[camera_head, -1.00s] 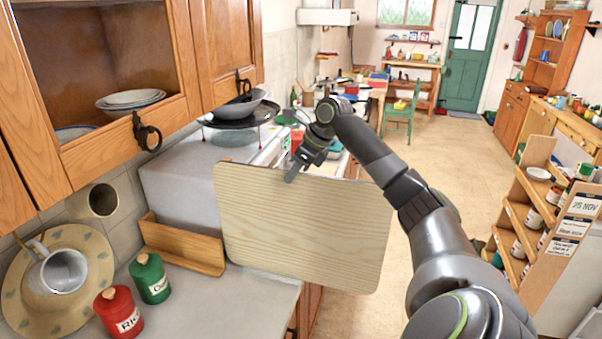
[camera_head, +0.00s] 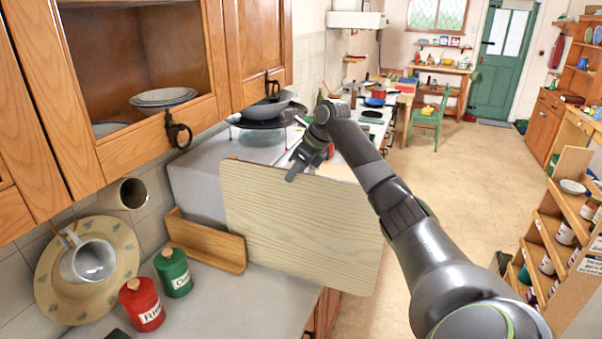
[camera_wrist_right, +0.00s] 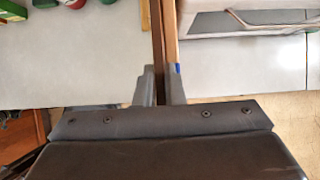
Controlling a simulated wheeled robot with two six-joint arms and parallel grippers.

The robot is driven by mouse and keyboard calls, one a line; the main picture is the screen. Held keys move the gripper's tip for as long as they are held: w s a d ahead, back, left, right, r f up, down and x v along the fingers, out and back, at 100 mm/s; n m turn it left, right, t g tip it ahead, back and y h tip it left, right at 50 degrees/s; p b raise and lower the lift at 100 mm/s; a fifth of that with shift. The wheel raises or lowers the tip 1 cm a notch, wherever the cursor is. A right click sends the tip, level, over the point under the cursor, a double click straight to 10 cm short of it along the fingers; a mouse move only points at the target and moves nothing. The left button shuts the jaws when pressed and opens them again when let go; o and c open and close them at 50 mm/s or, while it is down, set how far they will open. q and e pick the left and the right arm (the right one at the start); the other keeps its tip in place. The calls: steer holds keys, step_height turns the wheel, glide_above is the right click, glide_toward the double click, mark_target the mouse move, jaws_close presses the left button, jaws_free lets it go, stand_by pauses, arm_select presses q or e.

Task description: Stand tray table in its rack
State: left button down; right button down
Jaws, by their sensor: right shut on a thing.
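The tray table (camera_head: 300,225) is a pale wood-grain board with rounded corners. It hangs upright in the head view, its broad face toward me. My right gripper (camera_head: 296,168) is shut on its top edge. In the right wrist view the gripper (camera_wrist_right: 160,88) has its fingers on both sides of the board's thin edge (camera_wrist_right: 165,35). The wooden rack (camera_head: 205,243) is a low, long trough on the counter against the white box, left of the board. The board's left edge is close to the rack's right end; whether they touch I cannot tell. My left gripper is out of view.
A red canister (camera_head: 142,304) and a green canister (camera_head: 173,272) stand in front of the rack. Wooden cupboards (camera_head: 150,60) overhang the counter (camera_head: 240,305), which has free room right of the canisters.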

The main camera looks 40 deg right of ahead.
mark_target(273, 167)
steer(key=shift+w+a, duration=0.45)
steer(key=shift+w, duration=0.4)
steer(key=shift+w+a, duration=0.45)
steer(key=shift+w, duration=0.45)
steer(key=shift+w+a, duration=0.45)
steer(key=shift+w, duration=0.4)
